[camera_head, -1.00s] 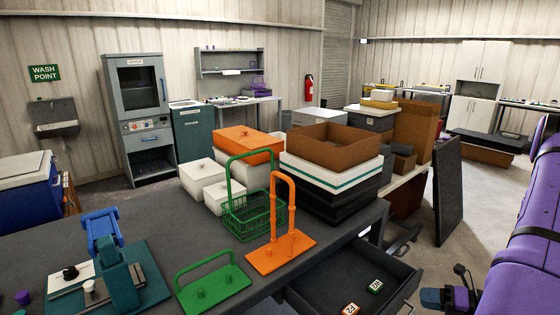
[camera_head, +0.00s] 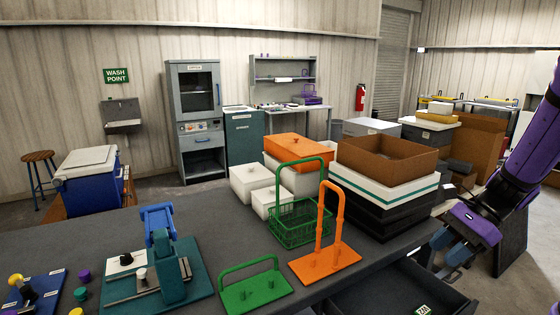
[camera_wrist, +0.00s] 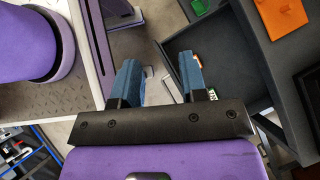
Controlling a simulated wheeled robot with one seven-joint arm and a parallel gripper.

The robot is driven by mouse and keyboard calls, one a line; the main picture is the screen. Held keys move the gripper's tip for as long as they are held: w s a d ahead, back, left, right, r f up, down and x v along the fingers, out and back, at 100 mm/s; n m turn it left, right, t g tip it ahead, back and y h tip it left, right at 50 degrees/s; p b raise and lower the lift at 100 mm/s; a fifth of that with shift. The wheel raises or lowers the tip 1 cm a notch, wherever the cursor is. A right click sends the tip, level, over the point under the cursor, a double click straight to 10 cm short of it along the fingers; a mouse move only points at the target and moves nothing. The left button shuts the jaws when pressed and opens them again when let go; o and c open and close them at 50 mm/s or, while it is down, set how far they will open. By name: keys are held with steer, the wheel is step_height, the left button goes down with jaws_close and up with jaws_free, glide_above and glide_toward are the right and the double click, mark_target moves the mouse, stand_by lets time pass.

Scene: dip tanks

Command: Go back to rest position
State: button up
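My gripper (camera_head: 448,262) is at the right of the head view, at the end of my purple arm, beside the bench's right end and near the open drawer. In the wrist view my gripper (camera_wrist: 160,75) shows two blue fingers standing apart with nothing held between them. The dark open drawer (camera_wrist: 222,50) lies beyond the right finger, with a small green-and-white tag (camera_wrist: 211,94) partly hidden by that finger.
The dark bench (camera_head: 100,240) carries a green wire basket (camera_head: 298,225), an orange handled plate (camera_head: 325,262), a green handled plate (camera_head: 252,290) and a teal fixture (camera_head: 172,275). Stacked trays with a brown box (camera_head: 388,160) stand close to my arm. The drawer (camera_head: 390,292) sticks out below.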

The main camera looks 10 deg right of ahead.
steer(key=s+a+r+n+t+h, duration=0.2)
steer(key=s+a+r+n+h, duration=0.2)
steer(key=r+n, duration=0.4)
steer(key=s+a+r+n+t+h, duration=0.3)
steer(key=s+a+r+n+h, duration=0.1)
steer(key=s+a+r+n, duration=0.3)
steer(key=shift+s+a+r+n, duration=0.2)
steer(key=shift+a+r+n, duration=0.2)
steer(key=shift+r+n, duration=1.1)
steer(key=shift+a+f, duration=0.1)
steer(key=shift+f, duration=0.15)
